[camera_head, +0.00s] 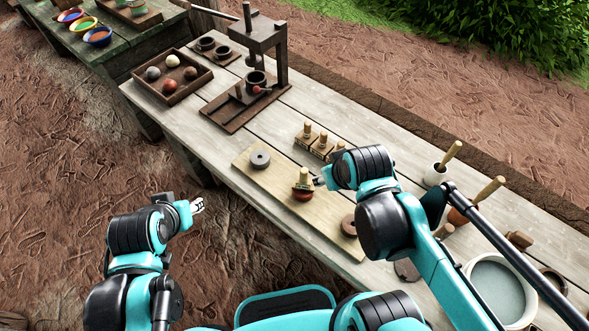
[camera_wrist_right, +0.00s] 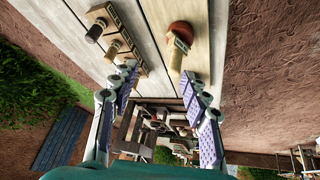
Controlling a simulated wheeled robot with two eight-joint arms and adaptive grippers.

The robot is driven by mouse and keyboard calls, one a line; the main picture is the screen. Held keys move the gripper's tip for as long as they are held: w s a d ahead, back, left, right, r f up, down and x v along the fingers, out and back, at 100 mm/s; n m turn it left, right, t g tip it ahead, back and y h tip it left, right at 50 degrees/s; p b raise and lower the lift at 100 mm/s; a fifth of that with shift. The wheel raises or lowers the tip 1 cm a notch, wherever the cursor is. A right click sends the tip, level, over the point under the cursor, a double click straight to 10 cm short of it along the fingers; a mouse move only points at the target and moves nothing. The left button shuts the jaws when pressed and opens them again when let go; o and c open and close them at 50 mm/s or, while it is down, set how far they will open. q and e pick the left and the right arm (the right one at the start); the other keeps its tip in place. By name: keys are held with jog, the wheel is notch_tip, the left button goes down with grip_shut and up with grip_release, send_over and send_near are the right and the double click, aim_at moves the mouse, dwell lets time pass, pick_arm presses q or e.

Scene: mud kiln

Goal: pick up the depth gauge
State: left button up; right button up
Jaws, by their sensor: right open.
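No piece is clearly marked as the depth gauge. A small wooden peg with a dark marked crosspiece (camera_head: 303,180), possibly the gauge, stands at a red-brown ball (camera_head: 302,195) on the pale board (camera_head: 252,180). In the right wrist view the peg (camera_wrist_right: 175,62) and the ball (camera_wrist_right: 180,30) lie ahead, beyond the right fingers. My right gripper (camera_head: 321,181) is open and empty, just right of the peg; its spread fingers also show in the wrist view (camera_wrist_right: 160,75). My left gripper (camera_head: 198,206) is off the table at the left; its finger gap is too small to judge.
Several wooden-handled stamps (camera_head: 322,146) stand close behind the board. A press (camera_head: 258,80) and a tray of balls (camera_head: 173,76) stand at the far left. Pots and a basin (camera_head: 497,290) crowd the right.

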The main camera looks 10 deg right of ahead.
aim_at(304, 172)
jog(key=w+a+f+n+g+p, duration=0.1)
jog(key=w+f+n, duration=0.1)
jog(key=n, duration=0.1)
jog(key=w+a+f+n+g+p, duration=0.1)
jog(key=w+a+f+n+g, duration=0.1)
jog(key=w+f+n, duration=0.1)
jog(key=w+a+f+n+g+p, duration=0.1)
jog(key=w+f+n+g+p, duration=0.1)
jog(key=w+n, duration=0.1)
jog(key=shift+a+f, duration=0.2)
jog(key=shift+a+f+n+g, duration=0.15)
jog(key=shift+f+n+g, duration=0.25)
jog(key=shift+f, duration=0.15)
jog(key=f+b, duration=0.1)
jog(key=f, duration=0.1)
jog(key=f+b, duration=0.1)
jog(key=f, duration=0.4)
jog(key=shift+w+f+b, duration=0.35)
jog(key=shift+f+b, duration=0.05)
jog(key=shift+s+r, duration=0.1)
jog(key=c, duration=0.3)
grip_shut()
